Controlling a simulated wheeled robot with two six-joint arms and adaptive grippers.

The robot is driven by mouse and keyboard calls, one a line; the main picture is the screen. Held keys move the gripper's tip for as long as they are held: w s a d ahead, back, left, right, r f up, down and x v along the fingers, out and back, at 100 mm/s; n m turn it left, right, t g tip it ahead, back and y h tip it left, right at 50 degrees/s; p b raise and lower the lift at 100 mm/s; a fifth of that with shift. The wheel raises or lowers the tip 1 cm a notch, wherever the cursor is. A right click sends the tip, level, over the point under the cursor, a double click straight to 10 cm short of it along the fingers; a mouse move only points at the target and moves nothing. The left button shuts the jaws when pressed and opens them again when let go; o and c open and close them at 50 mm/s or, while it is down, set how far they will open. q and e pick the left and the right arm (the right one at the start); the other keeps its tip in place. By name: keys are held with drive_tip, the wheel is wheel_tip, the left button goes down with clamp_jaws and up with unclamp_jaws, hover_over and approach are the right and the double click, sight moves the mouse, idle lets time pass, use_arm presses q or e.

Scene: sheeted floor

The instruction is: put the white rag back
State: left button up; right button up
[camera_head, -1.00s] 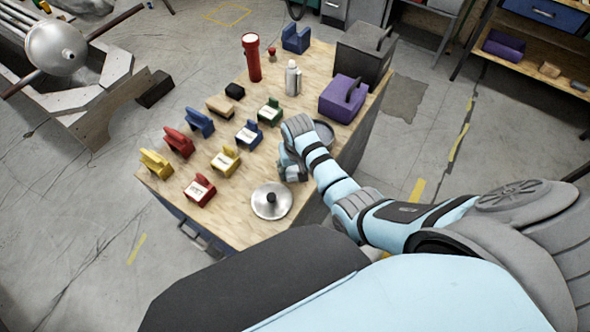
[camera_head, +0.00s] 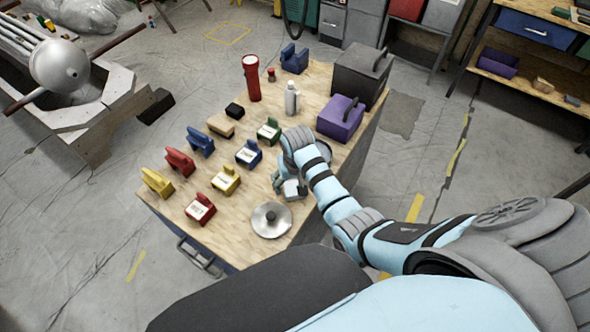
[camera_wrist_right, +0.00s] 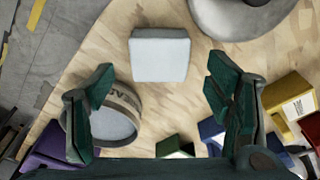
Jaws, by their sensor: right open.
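The white rag, a folded pale square pad (camera_wrist_right: 160,58), lies flat on the wooden tabletop in the right wrist view. In the head view it shows beside my right gripper (camera_head: 284,186) as a small whitish patch (camera_head: 293,190). My right gripper (camera_wrist_right: 160,82) is open, its two dark green fingers apart on either side below the rag in the wrist view. Nothing is between the fingertips, and the rag is just beyond them. My left gripper is in neither view.
A silver knobbed disc (camera_head: 271,220) lies near the front. A purple box (camera_head: 340,120), dark grey box (camera_head: 360,78), white bottle (camera_head: 291,99) and red torch (camera_head: 252,80) stand further back.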

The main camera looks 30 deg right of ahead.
sight(295, 193)
wheel_tip(295, 193, up, 8)
drive_tip(key=s+p, duration=0.1)
drive_tip(key=p, duration=0.1)
drive_tip(key=shift+s+a, duration=0.15)
